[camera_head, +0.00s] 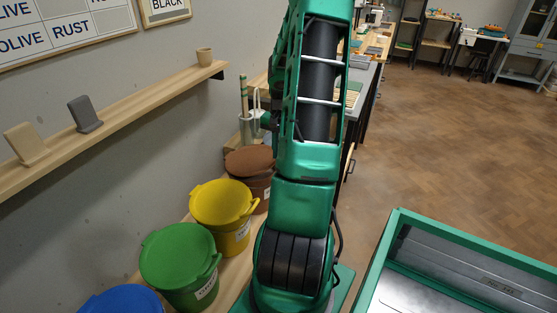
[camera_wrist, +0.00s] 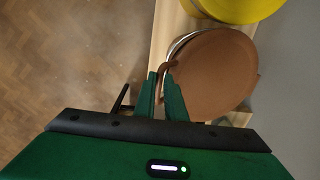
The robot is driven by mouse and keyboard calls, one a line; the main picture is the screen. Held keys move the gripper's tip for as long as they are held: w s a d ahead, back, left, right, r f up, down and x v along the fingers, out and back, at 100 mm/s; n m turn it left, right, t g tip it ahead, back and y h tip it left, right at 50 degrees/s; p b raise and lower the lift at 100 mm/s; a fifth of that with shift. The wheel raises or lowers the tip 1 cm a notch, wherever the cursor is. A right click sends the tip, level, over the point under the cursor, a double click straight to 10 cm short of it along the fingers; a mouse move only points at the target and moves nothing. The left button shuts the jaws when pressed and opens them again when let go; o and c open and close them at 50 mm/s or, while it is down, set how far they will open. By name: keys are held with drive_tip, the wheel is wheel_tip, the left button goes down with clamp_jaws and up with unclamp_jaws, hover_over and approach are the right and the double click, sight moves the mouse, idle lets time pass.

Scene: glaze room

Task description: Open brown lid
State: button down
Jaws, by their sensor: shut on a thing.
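The brown lid (camera_head: 249,161) lies on top of the brown bucket (camera_head: 264,188), the farthest in the row of buckets. In the wrist view the brown lid (camera_wrist: 213,75) fills the middle right. My gripper (camera_wrist: 161,78) is at the lid's left edge, with its green fingers shut on the lid's edge tab. A thin pale curved rim shows just outside the lid's upper left edge; I cannot tell whether the lid is raised there. In the head view my arm hides the gripper and the right side of the bucket.
The yellow bucket (camera_head: 223,217), green bucket (camera_head: 181,265) and blue lid (camera_head: 122,302) stand in a row nearer me. A holder with upright tools (camera_head: 247,128) stands behind the brown bucket. A wooden wall shelf (camera_head: 120,108) hangs left. A green-rimmed metal bin (camera_head: 452,235) is at right.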

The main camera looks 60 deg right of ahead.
drive_tip(key=w+a+r+g, duration=0.2)
drive_tip(key=w+r, duration=1.1)
drive_tip(key=w, duration=0.2)
drive_tip(key=shift+a+r+g, duration=0.35)
drive_tip(key=shift+a+g, duration=0.05)
drive_tip(key=c, duration=1.8)
unclamp_jaws()
drive_tip(key=shift+w, duration=0.15)
drive_tip(key=shift+c, duration=0.2)
drive_tip(key=shift+d+r, duration=0.15)
drive_tip(key=v, duration=1)
drive_tip(key=shift+r, duration=0.4)
